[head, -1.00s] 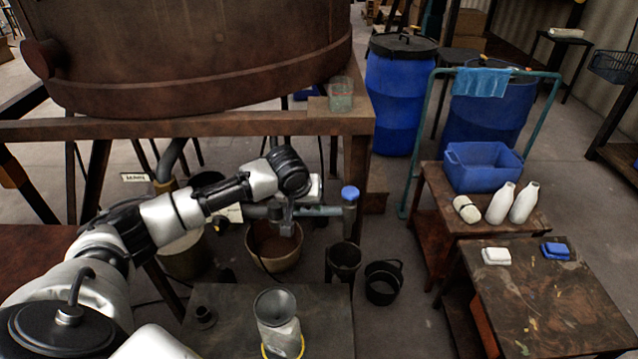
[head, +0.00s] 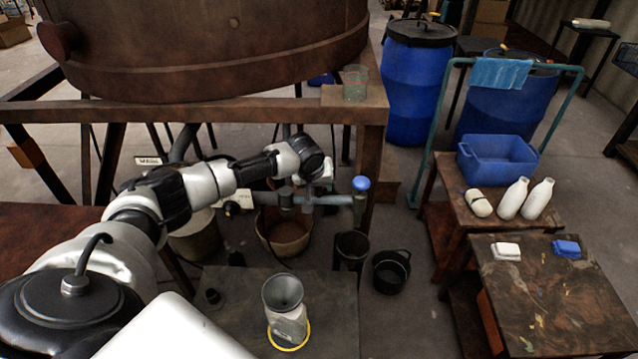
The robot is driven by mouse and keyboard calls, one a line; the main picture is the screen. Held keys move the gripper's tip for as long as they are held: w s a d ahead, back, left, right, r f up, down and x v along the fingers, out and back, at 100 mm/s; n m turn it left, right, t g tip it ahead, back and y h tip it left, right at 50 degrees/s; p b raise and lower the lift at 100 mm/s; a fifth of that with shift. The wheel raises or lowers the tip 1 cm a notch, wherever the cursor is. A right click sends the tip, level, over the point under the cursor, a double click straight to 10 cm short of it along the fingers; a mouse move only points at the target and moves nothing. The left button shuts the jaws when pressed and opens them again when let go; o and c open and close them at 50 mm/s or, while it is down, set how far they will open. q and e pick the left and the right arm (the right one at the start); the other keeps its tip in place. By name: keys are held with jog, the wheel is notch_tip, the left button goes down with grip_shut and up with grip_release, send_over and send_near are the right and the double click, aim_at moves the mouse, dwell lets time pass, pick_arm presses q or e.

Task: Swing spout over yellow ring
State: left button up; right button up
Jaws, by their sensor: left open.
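The spout (head: 336,200) is a grey horizontal pipe with a blue knob at its right end, under the big rusty vat in the head view. The yellow ring (head: 303,338) lies on the dark low table at the bottom, around the foot of a pale jar with a grey funnel top (head: 284,300). The spout's end is behind and to the right of the ring, not above it. My left gripper (head: 297,201) is open at the spout's pipe, left of the blue knob. I cannot tell whether it touches the pipe. My right gripper is not in view.
A tan bucket (head: 284,242) stands below the pipe. Dark pots (head: 391,272) stand on the floor right of the low table (head: 340,300). The vat's frame beam (head: 230,113) runs above my left arm. A side table at right holds white and blue blocks.

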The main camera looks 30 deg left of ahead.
pick_arm(q)
jog(key=shift+w+f, duration=0.1)
jog(key=shift+f, duration=0.05)
grip_shut()
dwell(0.4)
